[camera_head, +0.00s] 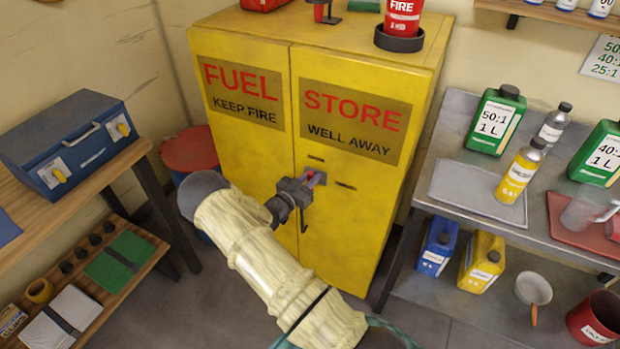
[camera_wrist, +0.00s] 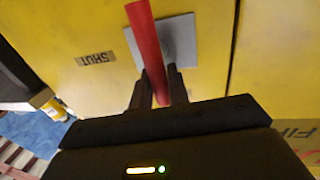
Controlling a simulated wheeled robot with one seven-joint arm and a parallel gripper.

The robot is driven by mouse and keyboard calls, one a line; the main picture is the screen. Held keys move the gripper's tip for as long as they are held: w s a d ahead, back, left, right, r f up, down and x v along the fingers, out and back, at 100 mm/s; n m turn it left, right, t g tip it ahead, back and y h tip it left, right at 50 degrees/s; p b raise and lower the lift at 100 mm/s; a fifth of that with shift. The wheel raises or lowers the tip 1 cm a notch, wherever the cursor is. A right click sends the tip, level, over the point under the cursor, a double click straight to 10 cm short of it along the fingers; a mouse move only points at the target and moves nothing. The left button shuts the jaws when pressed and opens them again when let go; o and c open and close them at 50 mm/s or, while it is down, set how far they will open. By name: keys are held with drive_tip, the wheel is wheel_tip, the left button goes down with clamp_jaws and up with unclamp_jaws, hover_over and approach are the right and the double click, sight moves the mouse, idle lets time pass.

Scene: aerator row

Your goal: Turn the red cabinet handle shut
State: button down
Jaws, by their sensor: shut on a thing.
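The yellow fuel cabinet (camera_head: 345,215) stands against the wall with both doors closed together. Its red handle (camera_head: 318,178) sits on a grey plate on the right door and is mostly hidden behind my gripper (camera_head: 308,186). In the wrist view the red handle (camera_wrist: 147,45) runs between the two dark fingers of my gripper (camera_wrist: 160,88), which is shut on it. The grey plate (camera_wrist: 182,40) shows behind the handle. A label reading SHUT (camera_wrist: 96,58) is on the door beside the plate. Which way the handle points relative to the labels is hard to tell in the head view.
A metal bench (camera_head: 450,190) with bottles and cans stands to the right of the cabinet. A wooden bench with a blue toolbox (camera_head: 70,140) stands at the left. A red-lidded drum (camera_head: 190,150) is beside the cabinet.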

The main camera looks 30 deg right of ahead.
drive_tip(key=shift+w+a+n+b, duration=0.1)
drive_tip(key=shift+a+n+b, duration=0.05)
drive_tip(key=shift+n+b, duration=0.2)
drive_tip(key=shift+w+a+f+n+b, duration=0.1)
drive_tip(key=shift+w+f+n+b, duration=0.05)
drive_tip(key=shift+n+b, duration=0.35)
drive_tip(key=n+t+b, duration=0.1)
drive_tip(key=n+b, duration=0.1)
drive_tip(key=n, duration=0.4)
drive_tip(key=w+a+f+n+t+b, duration=0.1)
drive_tip(key=n+b, duration=0.1)
drive_tip(key=n, duration=0.4)
drive_tip(key=f+n+t+b, duration=0.1)
drive_tip(key=n+t+b, duration=0.1)
drive_tip(key=n, duration=0.4)
drive_tip(key=shift+w+a+f+n+b, duration=0.1)
drive_tip(key=shift+w+a+n+b, duration=0.15)
drive_tip(key=shift+w+b, duration=0.15)
drive_tip(key=c, duration=1.4)
unclamp_jaws()
drive_tip(key=shift+c, duration=0.2)
drive_tip(key=shift+d, duration=0.1)
